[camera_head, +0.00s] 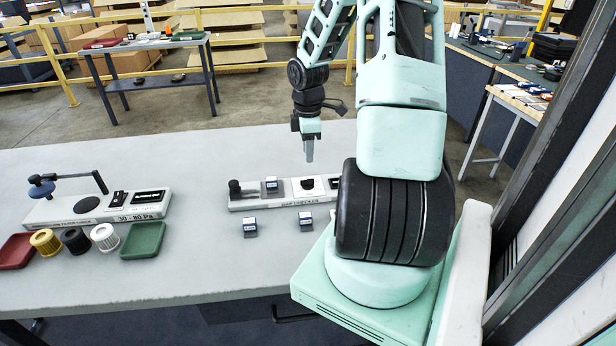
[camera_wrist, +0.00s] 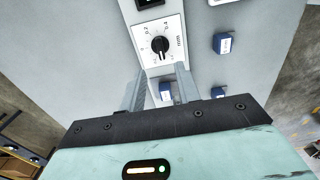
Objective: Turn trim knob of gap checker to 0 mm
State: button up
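The gap checker (camera_head: 262,204) is a long pale device on the grey table. Its trim knob (camera_wrist: 160,44) is black and sits on a white dial plate marked with 0.2, 0.4 and mm in the wrist view. The knob also shows in the head view (camera_head: 308,184). My gripper (camera_wrist: 160,70) is open, with its two fingers apart and nothing between them. The fingertips appear just short of the knob in the wrist view. In the head view my gripper (camera_head: 309,150) hangs above and behind the checker. The knob's exact pointer reading is too small to tell.
Left on the table are another tester (camera_head: 95,207), several filter rings and red (camera_head: 16,251) and green (camera_head: 143,240) trays. Bare tabletop lies between the two devices.

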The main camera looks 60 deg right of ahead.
aim_at(307, 183)
notch_tip(307, 183, down, 9)
jog(key=shift+f, duration=0.2)
dwell(0.3)
grip_shut()
